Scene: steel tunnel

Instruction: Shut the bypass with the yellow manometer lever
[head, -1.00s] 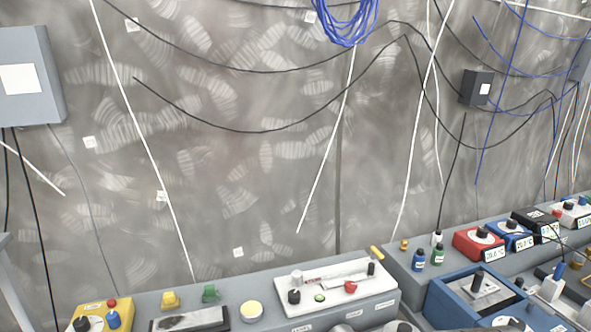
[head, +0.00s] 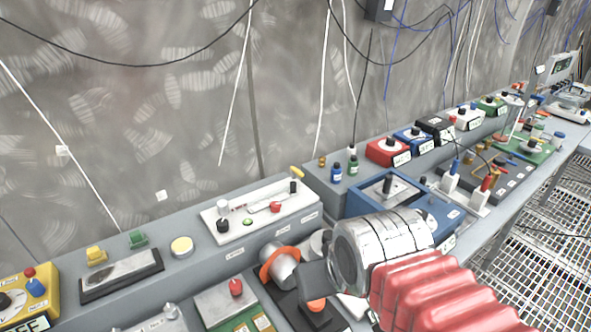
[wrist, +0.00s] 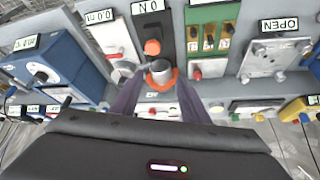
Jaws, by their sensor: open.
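A short yellow lever (head: 297,172) shows at the back right corner of a white panel (head: 225,241) in the head view. The panel carries a clear tube, a black knob, a green button and a red knob. I cannot clearly pick out the yellow lever in the wrist view. My gripper (wrist: 157,82) is open in the wrist view, with its two fingers apart. A grey cylinder with an orange ring (wrist: 160,80) shows between them; touching cannot be told.
A blue box (head: 360,207) stands right of the panel, behind my red-sleeved arm. A panel with a red knob (head: 236,288) lies at front left. An orange knob (wrist: 152,47) and an OPEN-labelled plate (wrist: 272,60) show in the wrist view. Metal grating (head: 535,225) lies at right.

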